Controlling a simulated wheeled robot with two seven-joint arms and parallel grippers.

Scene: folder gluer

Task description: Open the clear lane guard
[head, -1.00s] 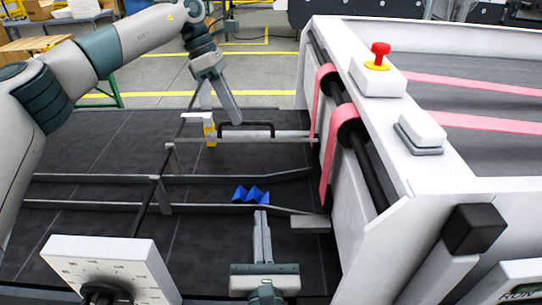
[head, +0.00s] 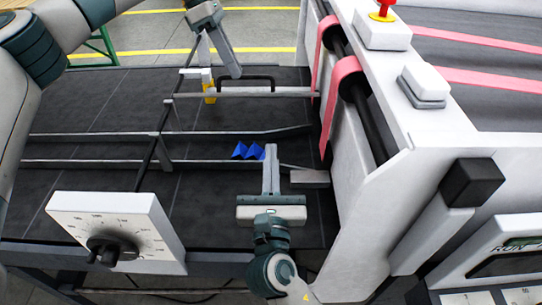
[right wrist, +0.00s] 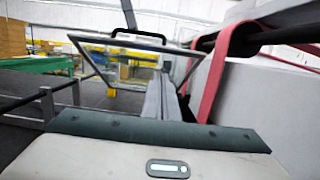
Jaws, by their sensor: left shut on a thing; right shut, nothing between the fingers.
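The clear lane guard (head: 285,91) lies across the far lane in the head view, with a black handle (head: 262,78) along its edge. Its see-through panel, dark frame and handle (right wrist: 150,43) show in the right wrist view. My left gripper (head: 236,74) is shut on the handle, near its left end. It also comes down from above in the right wrist view (right wrist: 130,28). My right gripper (head: 270,150) is shut and empty, low over the dark bed just right of the blue folded piece. Its fingers (right wrist: 163,98) point toward the guard in the right wrist view.
A blue folded piece (head: 247,151) is by the near rail (head: 100,163). The white machine wall with pink belts (head: 345,70) blocks the right side. A dial box (head: 118,228) stands front left. A red stop button (head: 383,8) tops the machine.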

